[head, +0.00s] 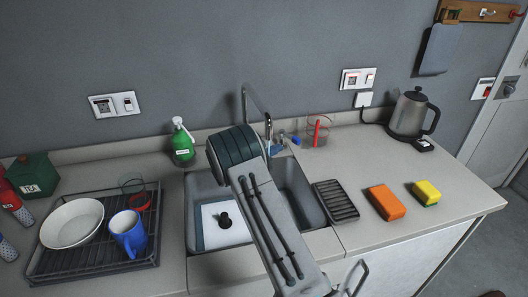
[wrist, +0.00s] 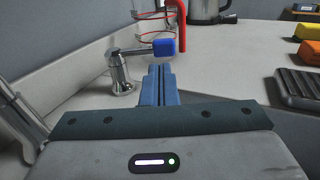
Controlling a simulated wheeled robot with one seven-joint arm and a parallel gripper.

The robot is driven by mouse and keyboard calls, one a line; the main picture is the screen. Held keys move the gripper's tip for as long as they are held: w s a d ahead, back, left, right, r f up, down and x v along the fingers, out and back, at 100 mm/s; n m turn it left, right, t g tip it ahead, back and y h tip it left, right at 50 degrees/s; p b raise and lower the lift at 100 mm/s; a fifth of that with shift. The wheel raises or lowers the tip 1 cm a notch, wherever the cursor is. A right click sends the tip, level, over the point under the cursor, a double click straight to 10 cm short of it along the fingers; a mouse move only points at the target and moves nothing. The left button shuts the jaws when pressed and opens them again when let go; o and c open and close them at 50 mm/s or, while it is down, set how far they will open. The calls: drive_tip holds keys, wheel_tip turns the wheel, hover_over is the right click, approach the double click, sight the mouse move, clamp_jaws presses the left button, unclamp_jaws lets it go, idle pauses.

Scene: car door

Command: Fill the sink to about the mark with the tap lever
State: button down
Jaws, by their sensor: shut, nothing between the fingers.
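The grey sink (head: 192,212) is set in the counter, its middle hidden behind my arm. A black plug-like piece (head: 225,220) stands on a pale patch at its left. I cannot make out the mark or any water level. The chrome tap spout (head: 247,103) arches behind the sink. The tap lever in the wrist view has a chrome post (wrist: 119,72), an arm reaching right and a blue end block (wrist: 164,47); the block also shows in the head view (head: 296,140). My gripper (wrist: 159,67) is shut and empty, its blue fingertips just in front of the block. Contact is unclear.
A red wire holder (head: 317,131) stands behind the lever. A black ribbed tray (head: 336,201), orange sponge (head: 386,202) and yellow sponge (head: 426,193) lie to the right, with a kettle (head: 410,113) behind. A green bottle (head: 182,143) and dish rack (head: 90,258) are left.

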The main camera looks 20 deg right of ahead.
sight(293, 141)
drive_tip(key=p+x, duration=0.1)
drive_tip(key=x, duration=0.4)
drive_tip(key=shift+w+d, duration=0.15)
drive_tip(key=shift+d, duration=0.15)
